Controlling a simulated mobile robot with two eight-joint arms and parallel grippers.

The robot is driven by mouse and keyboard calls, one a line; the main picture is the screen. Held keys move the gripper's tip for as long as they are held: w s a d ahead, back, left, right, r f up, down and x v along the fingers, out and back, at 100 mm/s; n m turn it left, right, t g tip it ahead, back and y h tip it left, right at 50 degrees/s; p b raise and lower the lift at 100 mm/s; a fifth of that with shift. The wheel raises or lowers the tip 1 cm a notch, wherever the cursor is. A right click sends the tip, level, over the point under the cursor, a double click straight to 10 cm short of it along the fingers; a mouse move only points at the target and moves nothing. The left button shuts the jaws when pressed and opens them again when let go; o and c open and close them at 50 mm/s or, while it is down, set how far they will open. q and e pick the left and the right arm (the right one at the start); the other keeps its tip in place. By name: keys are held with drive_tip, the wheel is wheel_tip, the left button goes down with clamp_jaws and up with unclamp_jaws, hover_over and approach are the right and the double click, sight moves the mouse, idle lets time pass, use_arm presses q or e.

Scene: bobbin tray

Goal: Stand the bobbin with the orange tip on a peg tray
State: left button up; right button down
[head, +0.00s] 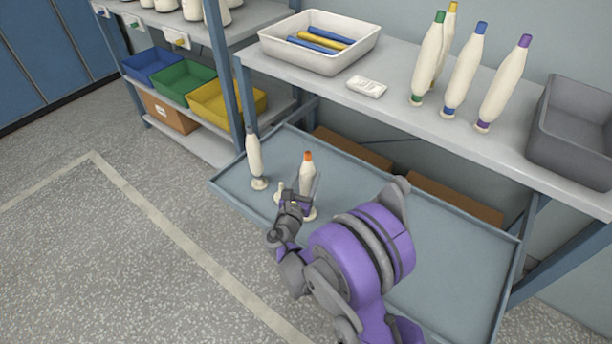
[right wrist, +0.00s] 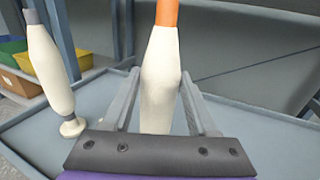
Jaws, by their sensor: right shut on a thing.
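The bobbin with the orange tip (head: 307,167) is cream-coloured and upright over the left part of the blue-grey tray (head: 400,225). My right gripper (head: 301,198) is shut on its body. In the right wrist view the bobbin (right wrist: 160,85) stands between the two fingers of the gripper (right wrist: 161,100). Its lower end is largely hidden by the gripper, so I cannot tell whether it sits on a peg. A second bobbin with a dark grey tip (head: 254,157) stands upright to the left and also shows in the right wrist view (right wrist: 45,60). My left gripper is not in view.
A shelf above the tray holds a white bin (head: 320,60) with blue and yellow pieces, a small white device (head: 367,87), several tipped bobbins (head: 463,75) and a grey bin (head: 575,125). Coloured bins (head: 185,82) are at left. The tray's right part looks clear.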

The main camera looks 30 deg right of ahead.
drive_tip(key=shift+f+b, duration=0.65)
drive_tip(key=shift+f, duration=0.3)
drive_tip(key=shift+c, duration=0.5)
unclamp_jaws()
drive_tip(key=v, duration=1.1)
drive_tip(key=shift+p, duration=0.4)
drive_tip(key=shift+d, duration=0.15)
